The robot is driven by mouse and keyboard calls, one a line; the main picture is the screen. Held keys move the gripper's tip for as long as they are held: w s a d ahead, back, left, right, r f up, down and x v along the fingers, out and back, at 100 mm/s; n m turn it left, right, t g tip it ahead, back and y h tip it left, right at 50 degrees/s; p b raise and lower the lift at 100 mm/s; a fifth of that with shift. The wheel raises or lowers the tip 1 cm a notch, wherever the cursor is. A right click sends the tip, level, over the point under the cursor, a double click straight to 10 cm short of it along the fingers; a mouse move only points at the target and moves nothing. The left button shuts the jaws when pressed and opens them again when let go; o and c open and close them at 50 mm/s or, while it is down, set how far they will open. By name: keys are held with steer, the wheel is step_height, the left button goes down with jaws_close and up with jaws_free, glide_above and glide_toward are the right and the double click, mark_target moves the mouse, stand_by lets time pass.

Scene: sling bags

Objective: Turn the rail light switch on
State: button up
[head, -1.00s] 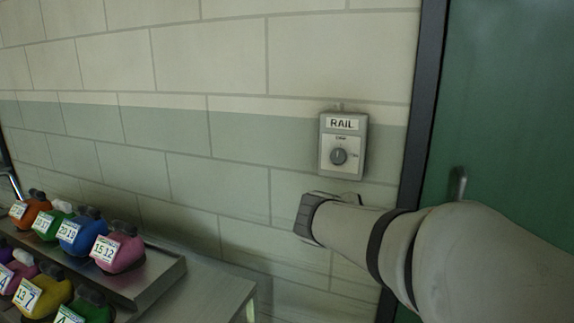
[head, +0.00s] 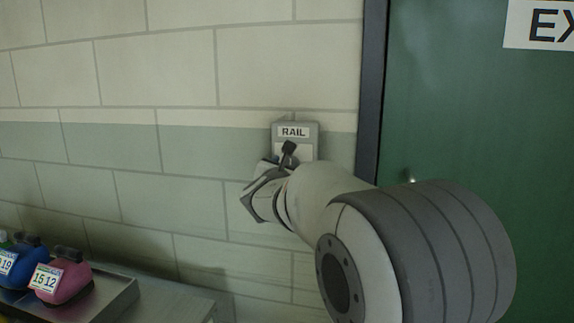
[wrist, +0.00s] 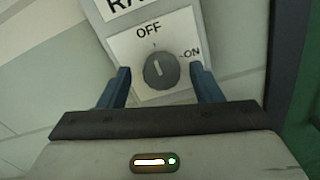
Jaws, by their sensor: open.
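The rail light switch is a grey wall box (head: 310,132) labelled RAIL, right of centre in the head view. My arm covers its lower part there. In the wrist view its round grey knob (wrist: 161,70) sits on a white plate marked OFF at the top and ON at the right. The knob's pale mark points up, roughly toward OFF. My gripper (wrist: 160,75) is open, with one blue finger on each side of the knob. In the head view my gripper (head: 287,150) is in front of the box.
A green door (head: 460,120) with a dark frame (head: 371,90) and part of an exit sign (head: 540,25) stands right of the switch. At lower left, a metal tray (head: 115,300) holds blue (head: 20,265) and pink (head: 65,280) bags. The wall left of the switch is bare.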

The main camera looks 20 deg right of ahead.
steer(key=shift+w+d, duration=0.4)
steer(key=shift+w, duration=0.2)
steer(key=c, duration=0.9)
steer(key=shift+a, duration=0.1)
steer(key=shift+c, duration=0.5)
